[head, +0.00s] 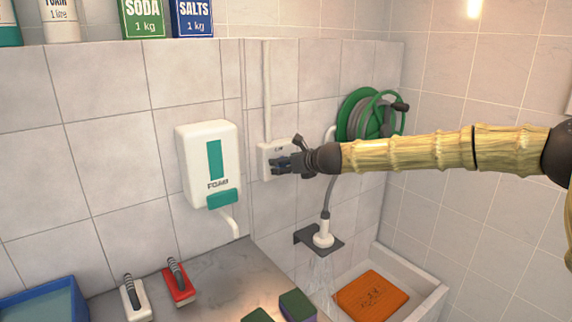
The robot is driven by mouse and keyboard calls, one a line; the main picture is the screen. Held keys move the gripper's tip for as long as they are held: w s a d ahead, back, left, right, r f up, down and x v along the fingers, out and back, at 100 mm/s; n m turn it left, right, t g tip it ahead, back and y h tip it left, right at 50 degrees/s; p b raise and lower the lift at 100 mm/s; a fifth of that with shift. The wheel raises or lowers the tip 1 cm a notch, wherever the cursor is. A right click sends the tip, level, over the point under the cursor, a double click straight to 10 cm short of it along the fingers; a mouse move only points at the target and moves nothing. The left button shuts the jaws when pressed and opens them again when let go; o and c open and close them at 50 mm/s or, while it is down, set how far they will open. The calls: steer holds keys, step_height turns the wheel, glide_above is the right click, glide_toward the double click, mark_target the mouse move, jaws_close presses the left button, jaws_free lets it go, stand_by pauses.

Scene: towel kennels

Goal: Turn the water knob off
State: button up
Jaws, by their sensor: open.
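My gripper (285,163) is at the end of my arm, which reaches in from the right. Its dark fingers are open in front of a white wall box (265,167) under a vertical pipe. I cannot tell whether the fingers touch the box. The water knob cannot be made out; it may be hidden behind the gripper. A white shower head (323,234) hangs below in a dark bracket (303,238), and water (321,272) sprays down from it. A grey hose (328,196) runs up from it behind my arm.
A white foam dispenser (207,165) is on the wall left of the gripper. A green hose reel (360,116) is close above my arm. Below are a basin (425,301) with an orange mat (371,297), a counter (221,284), and red (179,284) and white (136,299) brushes.

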steer(key=c, duration=1)
steer(key=shift+c, duration=0.2)
steer(key=shift+f+b, duration=0.1)
steer(key=shift+b, duration=0.45)
steer(key=n+t+h+b, duration=0.1)
steer(key=n+b, duration=0.2)
steer(key=b, duration=0.2)
steer(key=n+t+h+b, duration=0.1)
steer(key=n+t+b, duration=0.1)
steer(key=n+b, duration=0.1)
steer(key=f+n+t+h+b, duration=0.1)
steer(key=n+b, duration=0.2)
steer(key=b, duration=0.3)
steer(key=shift+s+a+n+t+h+b, duration=0.3)
steer(key=shift+a+t, duration=0.1)
steer(key=n+t+b, duration=0.1)
steer(key=n+b, duration=0.2)
steer(key=shift+n+t+b, duration=0.3)
steer(key=shift+b, duration=0.1)
